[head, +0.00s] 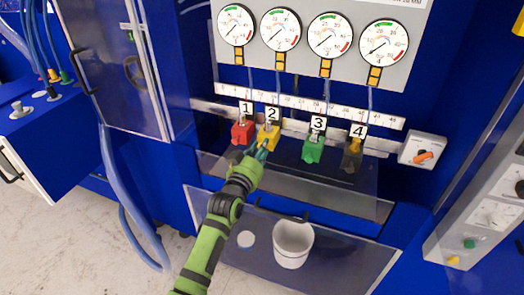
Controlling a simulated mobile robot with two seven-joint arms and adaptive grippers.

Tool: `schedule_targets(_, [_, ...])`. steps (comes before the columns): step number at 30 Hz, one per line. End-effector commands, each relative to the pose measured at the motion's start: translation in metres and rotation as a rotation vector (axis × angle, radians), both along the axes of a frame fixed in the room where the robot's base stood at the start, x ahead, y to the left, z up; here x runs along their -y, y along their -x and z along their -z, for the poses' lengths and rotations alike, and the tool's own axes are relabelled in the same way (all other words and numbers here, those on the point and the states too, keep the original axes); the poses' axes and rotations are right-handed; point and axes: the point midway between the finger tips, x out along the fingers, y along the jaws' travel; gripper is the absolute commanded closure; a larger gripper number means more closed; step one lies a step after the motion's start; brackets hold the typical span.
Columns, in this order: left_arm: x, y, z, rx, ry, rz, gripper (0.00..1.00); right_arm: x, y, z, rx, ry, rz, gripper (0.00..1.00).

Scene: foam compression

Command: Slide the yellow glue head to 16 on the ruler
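The yellow glue head (267,135), labelled 2, sits on the rail below the ruler (340,113), between the red head on its left and the green head on its right. The ruler's numbers are too small to read surely. My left gripper (258,151) is right at the lower end of the yellow head and overlaps it in the picture. Its fingers are small and partly hidden, so I cannot tell whether they touch the head or grip it. My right gripper is not in view.
The red head (243,131), green head (314,149) and dark head (352,157) share the rail. Several gauges (280,30) hang above with hoses running down. A grey box with an orange knob (422,156) is at the rail's right end. A white bucket (293,244) stands below.

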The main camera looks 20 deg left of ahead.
Motion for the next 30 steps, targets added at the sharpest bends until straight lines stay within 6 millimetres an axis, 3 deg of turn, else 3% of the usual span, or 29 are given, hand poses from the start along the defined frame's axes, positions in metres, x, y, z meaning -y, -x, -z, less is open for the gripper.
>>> schedule_targets(14, [0.001,0.008,0.001,-0.002,0.0,0.001,0.54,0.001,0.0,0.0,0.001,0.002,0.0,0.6])
schedule_targets(30, [-0.003,0.107,0.0,-0.001,-0.001,0.001,0.54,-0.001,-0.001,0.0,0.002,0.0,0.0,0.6])
